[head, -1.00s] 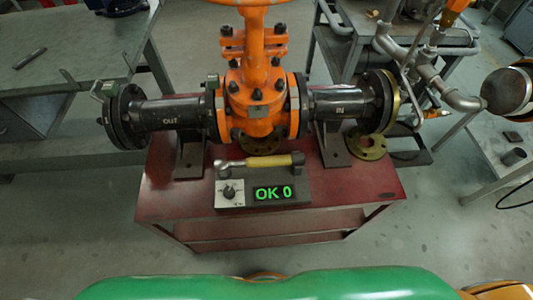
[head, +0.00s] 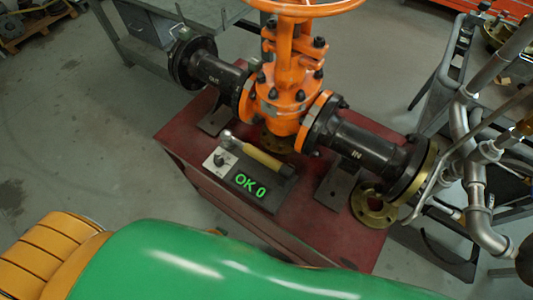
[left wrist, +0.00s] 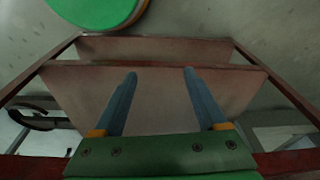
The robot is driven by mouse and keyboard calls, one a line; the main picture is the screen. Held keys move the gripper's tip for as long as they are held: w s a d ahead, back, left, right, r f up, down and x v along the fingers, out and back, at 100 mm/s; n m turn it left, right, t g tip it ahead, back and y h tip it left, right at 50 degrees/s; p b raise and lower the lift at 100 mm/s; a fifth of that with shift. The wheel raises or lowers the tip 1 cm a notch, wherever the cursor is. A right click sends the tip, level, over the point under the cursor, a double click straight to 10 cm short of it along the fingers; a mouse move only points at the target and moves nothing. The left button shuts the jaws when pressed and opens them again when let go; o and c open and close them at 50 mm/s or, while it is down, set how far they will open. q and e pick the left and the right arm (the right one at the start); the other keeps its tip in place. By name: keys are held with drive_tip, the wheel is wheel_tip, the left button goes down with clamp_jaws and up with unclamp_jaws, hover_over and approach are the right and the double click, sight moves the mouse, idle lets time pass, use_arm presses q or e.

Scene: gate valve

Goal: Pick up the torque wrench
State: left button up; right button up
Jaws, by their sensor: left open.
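The torque wrench (head: 258,154) has a yellow handle and a metal head at its left end. It lies on the dark tester box with the green "OK 0" display (head: 250,185), on top of the red cart (head: 180,140). My left gripper (left wrist: 158,72) shows in the left wrist view, its two blue-grey fingers apart and empty, with the red cart's side and shelf beyond them. The wrench is not visible in the left wrist view. Neither gripper shows in the head view.
The orange gate valve (head: 285,90) with black flanged pipes stands on the cart just behind the wrench. A brass flange (head: 373,207) lies on the cart at the right. Grey pipework (head: 470,150) stands farther right. The floor left of the cart is clear.

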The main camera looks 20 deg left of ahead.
use_arm(q)
drive_tip(key=w+r+n+t+p, duration=0.1)
drive_tip(key=w+r+p, duration=0.45)
drive_tip(key=r, duration=1.05)
wheel_tip(320, 180, up, 6)
drive_tip(key=n+t+h, duration=0.2)
drive_tip(key=n, duration=1.3)
hover_over(257, 155)
drive_tip(key=s+a, duration=0.1)
drive_tip(key=s, duration=0.2)
drive_tip(key=shift+w+a, duration=0.15)
drive_tip(key=shift+w, duration=0.1)
drive_tip(key=b+x, duration=0.2)
drive_tip(key=x, duration=0.4)
drive_tip(key=shift+w+f, duration=0.15)
drive_tip(key=shift+f, duration=0.15)
drive_tip(key=shift+w+d+f, duration=0.25)
drive_tip(key=shift+f, duration=0.1)
drive_tip(key=shift+r, duration=0.1)
clamp_jaws()
